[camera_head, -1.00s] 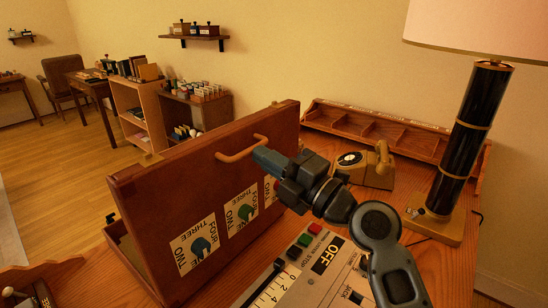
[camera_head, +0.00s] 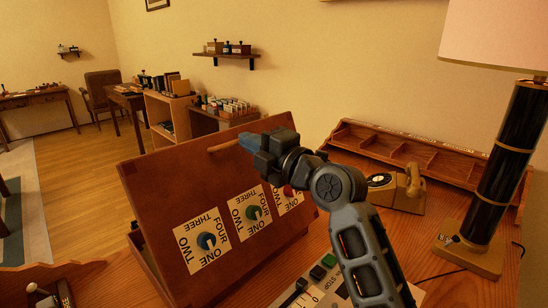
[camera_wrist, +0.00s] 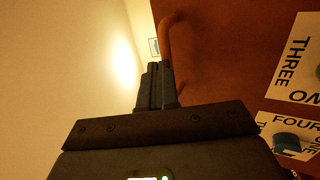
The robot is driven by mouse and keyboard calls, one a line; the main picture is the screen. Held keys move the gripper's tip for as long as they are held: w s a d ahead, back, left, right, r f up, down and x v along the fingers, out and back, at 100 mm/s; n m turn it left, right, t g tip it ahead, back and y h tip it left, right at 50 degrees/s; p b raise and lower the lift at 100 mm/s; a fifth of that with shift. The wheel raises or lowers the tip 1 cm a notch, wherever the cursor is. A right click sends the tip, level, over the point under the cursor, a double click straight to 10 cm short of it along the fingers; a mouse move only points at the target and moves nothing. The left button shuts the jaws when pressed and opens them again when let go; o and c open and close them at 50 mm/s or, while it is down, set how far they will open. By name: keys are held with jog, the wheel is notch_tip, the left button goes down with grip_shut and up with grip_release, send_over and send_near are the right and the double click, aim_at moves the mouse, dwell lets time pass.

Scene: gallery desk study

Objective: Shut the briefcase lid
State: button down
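The briefcase lid (camera_head: 165,190) stands raised and leans away from me, its brown outer face towards me. The briefcase's lower half (camera_head: 140,252) shows only as a strip at the left. A wooden handle (camera_head: 222,147) sits near the lid's top edge. My gripper (camera_head: 247,141) is at this handle, its fingers together. In the wrist view the fingers (camera_wrist: 156,84) overlap the handle (camera_wrist: 168,42); I cannot tell whether they touch it, and nothing shows between them.
A tall black lamp (camera_head: 507,160) stands at the right. Shelves and other desks stand farther off at the back left.

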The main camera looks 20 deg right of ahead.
aim_at(229, 137)
jog(key=w+a+g, duration=0.1)
jog(key=w, duration=0.2)
jog(key=w+a+f+g+h+p, duration=0.1)
jog(key=w, duration=0.2)
jog(key=w+a+g, duration=0.1)
jog(key=w, duration=0.2)
jog(key=shift+a+f, duration=0.2)
jog(key=shift+a, duration=0.2)
jog(key=w+a+f+g+h+b, duration=0.1)
jog(key=w+a+f+g+b, duration=0.1)
jog(key=w+f+b, duration=0.6)
jog(key=w+a+f+g+h+b, duration=0.1)
jog(key=w+a+f+g+b, duration=0.2)
jog(key=w+a+f+b, duration=0.2)
jog(key=w+f+b, duration=0.3)
jog(key=f+b, duration=0.2)
jog(key=shift+w+f+h, duration=0.25)
jog(key=shift+f+h, duration=0.05)
jog(key=shift+f, duration=0.1)
jog(key=shift+r, duration=0.1)
